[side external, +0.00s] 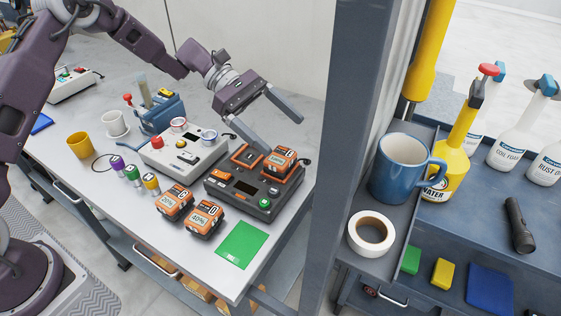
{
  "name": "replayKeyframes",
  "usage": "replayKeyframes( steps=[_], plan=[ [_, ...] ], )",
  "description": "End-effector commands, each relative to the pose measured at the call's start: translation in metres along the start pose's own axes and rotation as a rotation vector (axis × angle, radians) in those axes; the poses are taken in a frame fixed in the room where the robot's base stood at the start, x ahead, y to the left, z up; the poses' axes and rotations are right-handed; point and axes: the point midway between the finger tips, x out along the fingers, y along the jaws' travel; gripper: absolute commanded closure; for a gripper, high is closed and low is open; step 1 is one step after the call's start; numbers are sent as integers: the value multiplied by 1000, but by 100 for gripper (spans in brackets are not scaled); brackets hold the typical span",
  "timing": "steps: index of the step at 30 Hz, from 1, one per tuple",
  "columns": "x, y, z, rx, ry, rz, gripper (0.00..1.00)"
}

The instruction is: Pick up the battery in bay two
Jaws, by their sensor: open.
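A dark charger (225,187) with a small screen and a green button sits near the right end of the workbench. An orange-and-black battery (280,163) stands up from its right rear part. An orange-edged area (246,154) to its left is partly hidden by a finger; I cannot tell whether it is a battery or an empty bay. Bay numbers are not readable. Two more orange batteries (174,203) and (204,219) stand on the bench in front of the charger. My gripper (278,134) is open and empty, its fingers spread above and behind the charger.
A light control box (182,157) stands left of the charger. A grey post (345,140) rises at the right, before a cart with a blue mug (402,168) and bottles.

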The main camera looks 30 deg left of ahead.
Motion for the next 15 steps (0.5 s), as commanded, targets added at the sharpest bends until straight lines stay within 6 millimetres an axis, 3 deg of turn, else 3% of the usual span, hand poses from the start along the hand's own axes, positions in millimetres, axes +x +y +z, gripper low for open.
replayKeyframes(
  steps=[1,5,15],
  plan=[
    [5,8,-13,-59,-42,18,9],
    [10,18,-29,-132,-94,45,9],
    [41,11,-85,-136,-94,42,9]
  ],
)
